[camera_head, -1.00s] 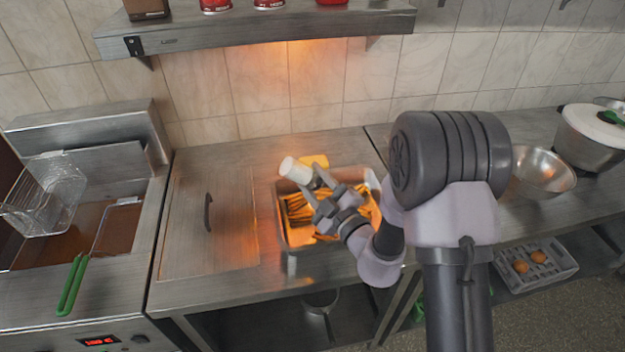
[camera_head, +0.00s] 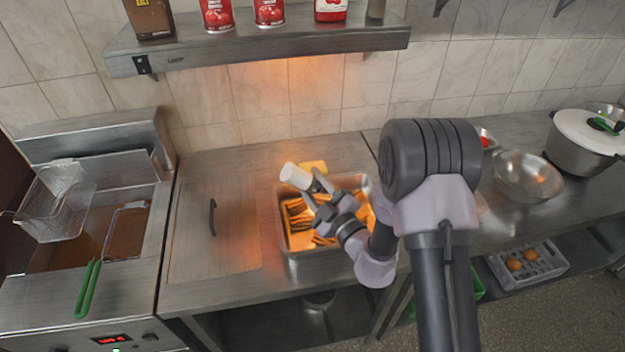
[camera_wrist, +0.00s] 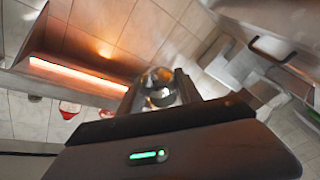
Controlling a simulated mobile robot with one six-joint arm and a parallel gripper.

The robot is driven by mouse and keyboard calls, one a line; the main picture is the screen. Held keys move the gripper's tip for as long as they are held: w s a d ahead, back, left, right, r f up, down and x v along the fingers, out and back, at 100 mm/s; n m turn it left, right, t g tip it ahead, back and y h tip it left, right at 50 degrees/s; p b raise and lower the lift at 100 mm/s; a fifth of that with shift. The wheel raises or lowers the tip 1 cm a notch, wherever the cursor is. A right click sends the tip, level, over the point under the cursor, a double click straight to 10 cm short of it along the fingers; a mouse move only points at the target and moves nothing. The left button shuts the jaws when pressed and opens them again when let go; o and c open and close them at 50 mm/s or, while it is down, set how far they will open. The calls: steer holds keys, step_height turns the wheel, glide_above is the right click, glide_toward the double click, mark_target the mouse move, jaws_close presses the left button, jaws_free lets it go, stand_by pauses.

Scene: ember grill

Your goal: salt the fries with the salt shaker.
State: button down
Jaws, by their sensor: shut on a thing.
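My gripper (camera_head: 316,188) is over the tray of fries in the head view, shut on the salt shaker (camera_head: 292,173). The shaker is a small pale cylinder, tilted in the jaws with one end pointing up and left. In the wrist view the shaker (camera_wrist: 160,88) shows as a shiny rounded end beyond the gripper body. The fries (camera_head: 297,222) lie orange-brown in a metal tray (camera_head: 285,243) set in the counter under a warm glow. My arm hides the right part of the tray. I cannot tell whether salt is falling.
A shelf (camera_head: 260,50) with cans and bottles runs above the counter. A fryer basket (camera_head: 62,205) stands at the left. A metal bowl (camera_head: 528,178) and a lidded pot (camera_head: 582,145) stand at the right. A yellow thing (camera_head: 315,167) lies behind the tray.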

steer(key=shift+r+p, duration=0.85)
steer(key=shift+p, duration=1.15)
step_height(320, 180, down, 4)
steer(key=shift+r+b, duration=0.15)
steer(key=shift+b, duration=1)
steer(key=shift+w+r+p, duration=0.15)
steer(key=shift+r+p, duration=0.15)
steer(key=shift+p, duration=0.15)
step_height(320, 180, up, 3)
steer(key=p, duration=0.3)
steer(key=shift+r, duration=0.1)
steer(key=shift+f, duration=0.3)
